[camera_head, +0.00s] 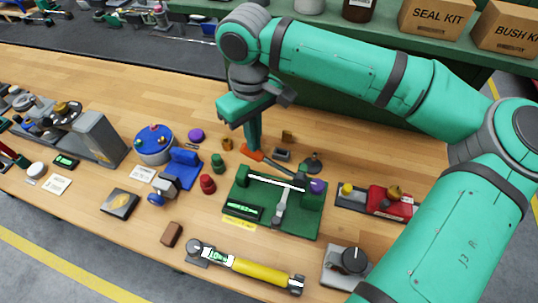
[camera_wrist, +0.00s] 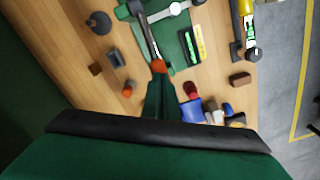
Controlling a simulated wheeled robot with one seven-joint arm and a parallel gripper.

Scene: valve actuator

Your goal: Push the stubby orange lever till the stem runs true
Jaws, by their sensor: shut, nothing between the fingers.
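The stubby orange lever (camera_head: 252,153) sticks out past the back left corner of a green fixture (camera_head: 297,226). It also shows in the wrist view (camera_wrist: 158,66). A slim silver stem (camera_head: 277,179) runs from the lever's side across the fixture between two dark green blocks. A grey arm with a round head (camera_head: 282,203) stands against the stem, and a green-lit readout (camera_head: 243,210) sits at the fixture's front left. My gripper (camera_head: 253,146) is shut and empty, pointing down right at the lever's end. Whether it touches the lever I cannot tell. In the wrist view the fingers (camera_wrist: 160,90) meet just below the lever.
A grey block (camera_head: 282,154) and a dark knob (camera_head: 312,163) stand right of the lever. Green (camera_head: 217,162) and red (camera_head: 208,184) pieces stand left of the fixture. A yellow-handled torque wrench (camera_head: 255,270) lies in front.

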